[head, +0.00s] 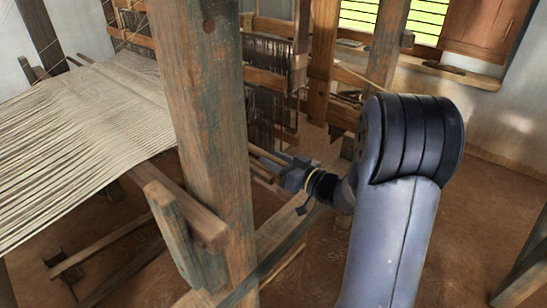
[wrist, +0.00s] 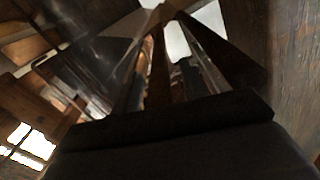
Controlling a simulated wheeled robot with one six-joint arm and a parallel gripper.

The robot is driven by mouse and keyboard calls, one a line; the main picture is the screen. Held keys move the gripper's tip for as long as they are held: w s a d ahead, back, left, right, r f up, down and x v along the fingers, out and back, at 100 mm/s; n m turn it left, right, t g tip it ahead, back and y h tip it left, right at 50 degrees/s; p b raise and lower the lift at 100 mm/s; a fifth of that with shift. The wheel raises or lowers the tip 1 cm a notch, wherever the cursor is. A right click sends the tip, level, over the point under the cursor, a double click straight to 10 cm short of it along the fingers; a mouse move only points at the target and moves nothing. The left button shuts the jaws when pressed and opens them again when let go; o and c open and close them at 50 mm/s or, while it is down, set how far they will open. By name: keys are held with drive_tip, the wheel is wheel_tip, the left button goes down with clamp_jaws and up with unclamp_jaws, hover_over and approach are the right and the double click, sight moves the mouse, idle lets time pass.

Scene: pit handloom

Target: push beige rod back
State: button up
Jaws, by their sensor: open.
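Thin pale rods (head: 266,154) run out from behind the thick wooden post in the head view, beside my gripper (head: 284,172). I cannot tell for sure which of them is the beige rod. My gripper is open at the end of my arm, just right of the post and close to the rods. Its fingertips are partly hidden, and whether they touch a rod cannot be told. In the wrist view, my gripper's dark fingers (wrist: 165,14) reach up toward the top. No rod can be clearly made out between them there.
The thick wooden post (head: 206,130) stands left of my gripper and blocks part of the view. Cream warp threads (head: 80,130) stretch at the left. Dark heddles (head: 265,95) hang behind the gripper. Beams lie low near the brown floor (head: 465,210), which is open at the right.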

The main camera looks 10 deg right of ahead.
drive_tip(key=shift+w+a, duration=0.25)
drive_tip(key=shift+w, duration=0.05)
clamp_jaws()
idle(0.4)
